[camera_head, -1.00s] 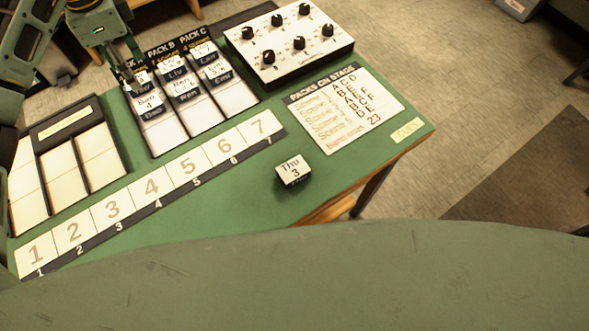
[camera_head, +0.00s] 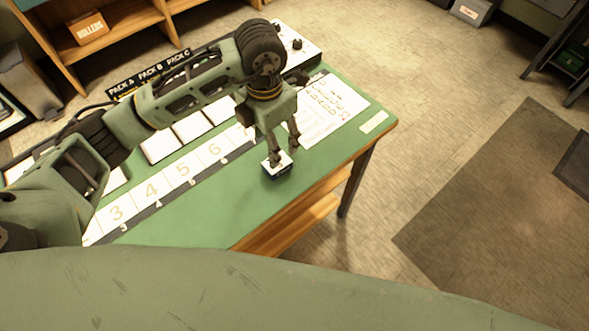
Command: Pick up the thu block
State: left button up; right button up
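The Thu block (camera_head: 279,171), a small block with a white top and dark sides, sits on the green tabletop near its front edge. My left gripper (camera_head: 284,155) points down right over it, with its two fingers apart. One fingertip overlaps the white top in the picture and the other is by its right edge. The block's lettering is mostly hidden, and I cannot tell whether the fingers touch it. My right gripper is not in view.
The numbered strip (camera_head: 182,175) runs left of the block. A sheet with printed text (camera_head: 335,105) lies behind it. My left arm hides much of the pack boards and knob panel (camera_head: 309,50). Green tabletop (camera_head: 215,205) is clear in front, and the table edge is close on the right.

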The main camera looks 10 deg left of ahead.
aim_at(286, 164)
pick_arm(q)
jog(key=shift+s+d+f+m, duration=0.15)
jog(key=shift+s+d+m, duration=0.05)
jog(key=shift+d+m, duration=0.1)
jog(key=shift+f, duration=0.35)
jog(key=f, duration=0.2)
jog(key=f+p, duration=0.1)
jog(key=f, duration=0.1)
jog(key=f+p, duration=0.1)
jog(key=f, duration=0.1)
jog(key=shift+d+f, duration=0.2)
jog(key=shift+d, duration=0.1)
jog(key=shift+f, duration=0.35)
jog(key=shift+c, duration=0.4)
jog(key=c, duration=1.2)
jog(key=shift+o, duration=0.2)
jog(key=shift+r, duration=0.15)
